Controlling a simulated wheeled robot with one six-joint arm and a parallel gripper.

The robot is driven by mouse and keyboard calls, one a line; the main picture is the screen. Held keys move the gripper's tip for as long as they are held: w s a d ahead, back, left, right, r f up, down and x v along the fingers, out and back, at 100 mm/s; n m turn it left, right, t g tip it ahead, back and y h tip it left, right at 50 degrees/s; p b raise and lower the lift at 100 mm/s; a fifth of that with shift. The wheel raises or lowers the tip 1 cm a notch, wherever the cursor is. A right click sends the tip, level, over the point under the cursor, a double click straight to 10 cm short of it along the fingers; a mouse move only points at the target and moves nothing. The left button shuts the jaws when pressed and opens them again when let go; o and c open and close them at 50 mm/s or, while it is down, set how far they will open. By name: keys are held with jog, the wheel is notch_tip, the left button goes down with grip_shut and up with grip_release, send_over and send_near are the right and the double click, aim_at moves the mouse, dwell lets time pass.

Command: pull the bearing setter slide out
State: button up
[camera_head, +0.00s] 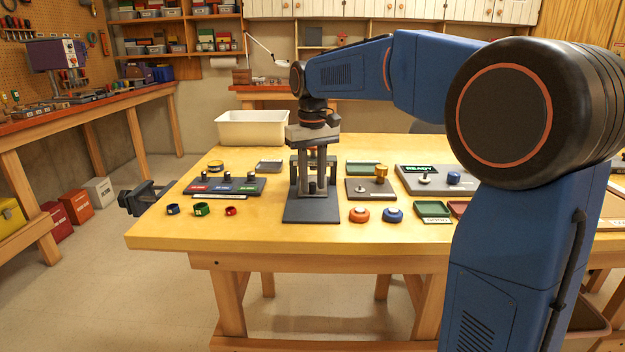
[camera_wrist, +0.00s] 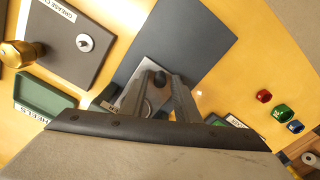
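The bearing setter is a dark grey frame with a flat base plate (camera_head: 312,210) in the middle of the table; the plate also shows in the wrist view (camera_wrist: 190,35). A black knob (camera_head: 312,187) stands low at the setter's middle and also shows in the wrist view (camera_wrist: 158,78). My gripper (camera_head: 313,180) points down into the setter from above. Its two grey fingers are apart, on either side of the knob, and the wrist view shows them too (camera_wrist: 160,88). I cannot tell whether they touch the knob. The slide is mostly hidden by the fingers.
Left of the setter are a dark labelled rack (camera_head: 225,186) and blue, green and red rings. To its right are a brass-knobbed plate (camera_head: 371,190), orange and blue round pieces, and a green tray (camera_head: 432,210). A white bin (camera_head: 252,128) stands behind. The table just before the setter is clear.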

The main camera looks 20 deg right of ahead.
grip_shut()
jog(key=s+a, duration=0.1)
jog(key=s, duration=0.2)
jog(key=s+a, duration=0.1)
jog(key=s, duration=0.3)
jog(key=s+a, duration=0.1)
jog(key=s, duration=0.2)
jog(key=shift+s+a, duration=0.2)
jog(key=shift+o, duration=1.6)
grip_release()
jog(key=shift+s, duration=0.1)
notch_tip(320, 180, up, 17)
jog(key=shift+r, duration=0.2)
